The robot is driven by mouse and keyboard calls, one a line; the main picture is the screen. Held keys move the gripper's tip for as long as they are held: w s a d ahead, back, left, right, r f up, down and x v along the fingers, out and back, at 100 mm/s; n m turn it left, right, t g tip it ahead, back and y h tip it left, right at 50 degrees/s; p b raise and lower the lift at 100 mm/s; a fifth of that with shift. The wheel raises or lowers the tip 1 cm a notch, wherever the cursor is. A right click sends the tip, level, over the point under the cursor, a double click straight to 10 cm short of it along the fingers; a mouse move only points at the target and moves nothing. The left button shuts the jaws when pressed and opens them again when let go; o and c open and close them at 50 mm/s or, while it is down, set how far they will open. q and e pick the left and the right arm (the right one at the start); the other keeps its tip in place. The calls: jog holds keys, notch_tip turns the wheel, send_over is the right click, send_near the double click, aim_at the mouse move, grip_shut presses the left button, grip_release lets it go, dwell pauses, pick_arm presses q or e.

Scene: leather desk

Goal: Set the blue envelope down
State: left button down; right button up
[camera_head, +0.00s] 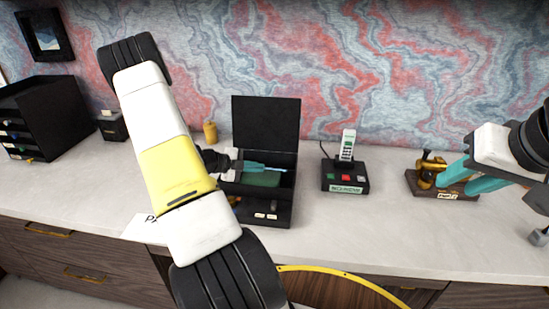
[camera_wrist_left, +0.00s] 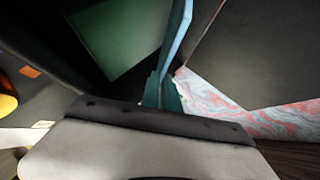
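The blue envelope (camera_wrist_left: 179,38) shows edge-on as a thin light-blue strip between the teal fingers in the left wrist view. In the head view only a small pale-blue part of it (camera_head: 281,170) shows. My left gripper (camera_head: 262,167) is shut on it, inside the open black box (camera_head: 266,122), above a green flat piece (camera_head: 260,180). The green piece also shows in the left wrist view (camera_wrist_left: 115,35). Whether the envelope touches the box is unclear. My right gripper (camera_head: 468,178) is open, its teal fingers apart, near a brass object on a wooden base.
A black phone base with a white handset (camera_head: 346,175) stands right of the box. The brass object (camera_head: 430,170) is further right. Black trays (camera_head: 40,115) stand at the left. A white paper (camera_head: 140,228) lies partly behind my left arm. Countertop between the phone and box is narrow.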

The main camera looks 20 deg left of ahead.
pick_arm(q)
jog(key=shift+f, duration=0.15)
jog(key=c, duration=1.6)
grip_release()
